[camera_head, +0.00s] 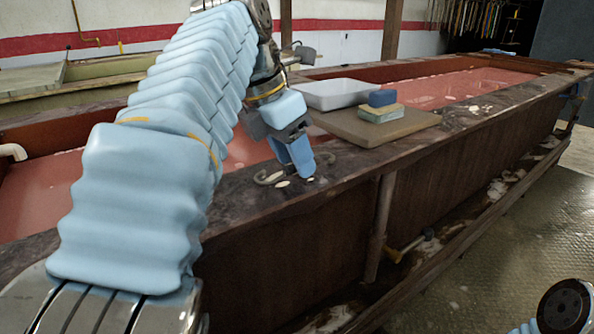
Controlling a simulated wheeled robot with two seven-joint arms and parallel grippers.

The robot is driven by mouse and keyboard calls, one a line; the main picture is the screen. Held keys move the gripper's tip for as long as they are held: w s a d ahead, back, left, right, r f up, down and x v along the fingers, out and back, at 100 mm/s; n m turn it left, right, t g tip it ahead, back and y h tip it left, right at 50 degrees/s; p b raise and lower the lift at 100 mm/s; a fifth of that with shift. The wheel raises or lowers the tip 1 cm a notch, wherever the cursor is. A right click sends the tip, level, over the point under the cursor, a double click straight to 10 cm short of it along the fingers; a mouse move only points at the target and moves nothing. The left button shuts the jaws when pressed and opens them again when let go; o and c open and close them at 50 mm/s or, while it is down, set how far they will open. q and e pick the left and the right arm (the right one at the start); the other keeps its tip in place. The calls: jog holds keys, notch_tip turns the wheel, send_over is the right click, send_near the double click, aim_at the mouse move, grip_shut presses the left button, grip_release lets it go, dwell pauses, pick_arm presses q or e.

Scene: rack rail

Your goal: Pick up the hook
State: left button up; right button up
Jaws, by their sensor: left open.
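A grey, curved metal hook (267,179) lies on the dark, worn rim of the wooden vat. My left gripper (301,172) points down over it with light blue fingers. The fingers cover the hook's middle, and a curved end shows on each side of them. The gripper is open, with its tips very near the hook. I cannot tell whether they touch it. My right gripper is out of view.
A brown board (375,127) on the vat bears a blue sponge-like block (382,98) stacked on a tan and green one (380,114). A white tray (335,94) stands behind. The vat's rim (480,112) is mostly clear to the right. Reddish liquid (455,88) fills the vat.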

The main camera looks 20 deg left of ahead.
pick_arm(q)
grip_shut()
dwell(1.2)
